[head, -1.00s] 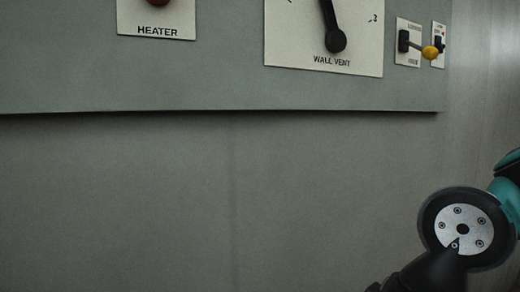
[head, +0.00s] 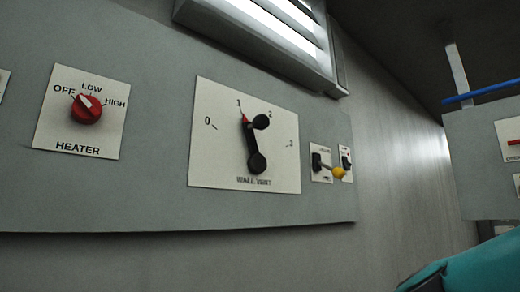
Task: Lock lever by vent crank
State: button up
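The lock lever (head: 330,167), a short lever with a yellow knob, sits on a small white plate just right of the vent crank. Its knob points right and slightly down. The vent crank (head: 252,140) is a black arm with a round black knob, on a white dial plate (head: 215,165) labelled WALL VENT with marks 0 to 3. Its red-tipped pointer stands near 1. My gripper is out of view; only a teal part of my arm shows at the bottom right.
A red heater knob (head: 86,109) on its own plate is at the left. A small switch (head: 346,160) is right of the lever. A louvred vent (head: 275,25) is above the panel. Another panel (head: 480,160) with a blue bar (head: 490,92) stands at the right.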

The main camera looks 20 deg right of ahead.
aim_at(338, 173)
jog(key=z, duration=0.05)
jog(key=k, duration=0.5)
jog(key=z, duration=0.9)
jog(key=i, duration=0.7)
jog(key=u, duration=0.35)
